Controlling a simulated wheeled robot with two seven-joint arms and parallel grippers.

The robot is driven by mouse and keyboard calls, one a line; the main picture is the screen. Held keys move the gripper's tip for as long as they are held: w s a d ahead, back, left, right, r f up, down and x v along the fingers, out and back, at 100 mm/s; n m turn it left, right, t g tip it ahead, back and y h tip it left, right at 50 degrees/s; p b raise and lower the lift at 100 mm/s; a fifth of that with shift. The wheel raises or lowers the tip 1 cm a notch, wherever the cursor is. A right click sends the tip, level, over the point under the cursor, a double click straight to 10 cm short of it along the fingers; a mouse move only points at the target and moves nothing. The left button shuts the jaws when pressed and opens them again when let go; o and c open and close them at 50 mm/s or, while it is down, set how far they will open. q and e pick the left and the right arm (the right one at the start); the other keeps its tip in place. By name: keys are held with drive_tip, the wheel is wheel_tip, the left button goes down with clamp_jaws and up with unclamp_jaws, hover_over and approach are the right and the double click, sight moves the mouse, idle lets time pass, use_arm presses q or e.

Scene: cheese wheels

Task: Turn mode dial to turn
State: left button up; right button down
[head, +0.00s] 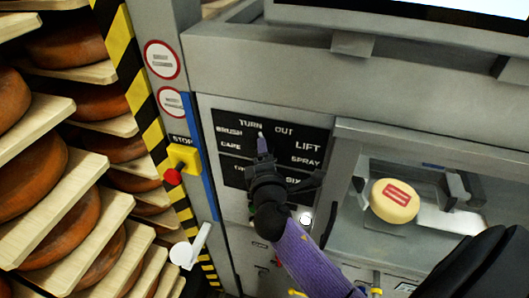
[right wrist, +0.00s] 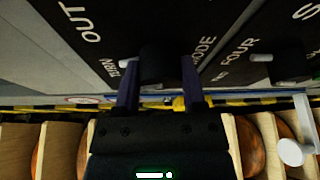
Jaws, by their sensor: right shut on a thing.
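The black mode dial (right wrist: 160,65) sits between the fingers of my right gripper (right wrist: 160,88) in the right wrist view. The fingers are closed on its sides. Its pale pointer (right wrist: 130,61) is beside the word TURN, with OUT further along. In the head view, my right gripper (head: 263,152) is against the dark label panel (head: 228,116) and hides most of the dial. A pale tip shows there just below TURN and OUT.
A second black knob (right wrist: 288,62) is close by, near FOUR. A yellow stop box (head: 184,157) with a red button (head: 172,176) is left of the panel. A labelled cheese wheel (head: 395,201) sits in the machine's bay. Shelves of cheese wheels stand at left.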

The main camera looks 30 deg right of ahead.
drive_tip(key=shift+c, duration=0.9)
unclamp_jaws()
drive_tip(key=b+v, duration=0.2)
drive_tip(key=v, duration=0.8)
